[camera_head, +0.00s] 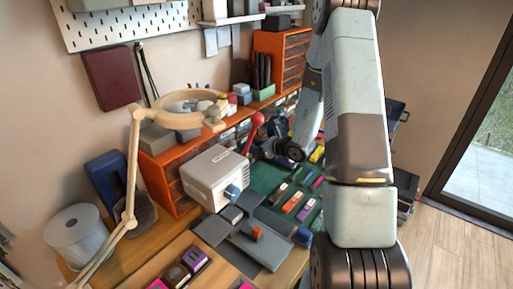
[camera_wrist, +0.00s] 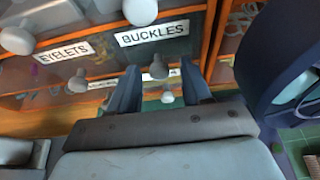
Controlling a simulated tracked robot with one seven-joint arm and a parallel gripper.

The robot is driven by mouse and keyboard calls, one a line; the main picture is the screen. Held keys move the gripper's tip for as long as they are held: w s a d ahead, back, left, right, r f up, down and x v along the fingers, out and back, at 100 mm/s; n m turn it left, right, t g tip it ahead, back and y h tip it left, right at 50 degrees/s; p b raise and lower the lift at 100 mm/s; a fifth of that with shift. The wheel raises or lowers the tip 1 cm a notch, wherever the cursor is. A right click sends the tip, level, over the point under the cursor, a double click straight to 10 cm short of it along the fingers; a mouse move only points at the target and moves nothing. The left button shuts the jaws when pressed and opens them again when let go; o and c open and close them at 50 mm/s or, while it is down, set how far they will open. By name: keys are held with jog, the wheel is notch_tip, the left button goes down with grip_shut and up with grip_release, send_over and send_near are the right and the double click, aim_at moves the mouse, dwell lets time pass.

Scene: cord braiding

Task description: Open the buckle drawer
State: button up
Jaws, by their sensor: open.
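In the wrist view, the buckle drawer (camera_wrist: 185,50) has a dark front and a white "BUCKLES" label (camera_wrist: 155,33). It looks shut. A dark grey round knob (camera_wrist: 158,71) shows below that label. My gripper (camera_wrist: 159,82) is open, with one finger on each side of this knob and a visible gap to each. I cannot tell how far the fingertips are from the drawer front. In the head view, my arm's dark end (camera_head: 288,150) is near the orange drawer cabinet (camera_head: 160,180); the fingers cannot be made out there, and the buckle drawer cannot be told apart.
An "EYELETS" drawer label (camera_wrist: 63,52) is to the left, and more pale knobs, such as one above (camera_wrist: 140,10), stick out. A dark blue rounded object (camera_wrist: 275,60) is close on the right. A white box machine (camera_head: 215,175) with a red-knobbed lever (camera_head: 257,120) stands before the cabinet.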

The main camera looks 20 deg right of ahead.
jog(key=shift+c, duration=0.2)
grip_shut()
dwell(0.3)
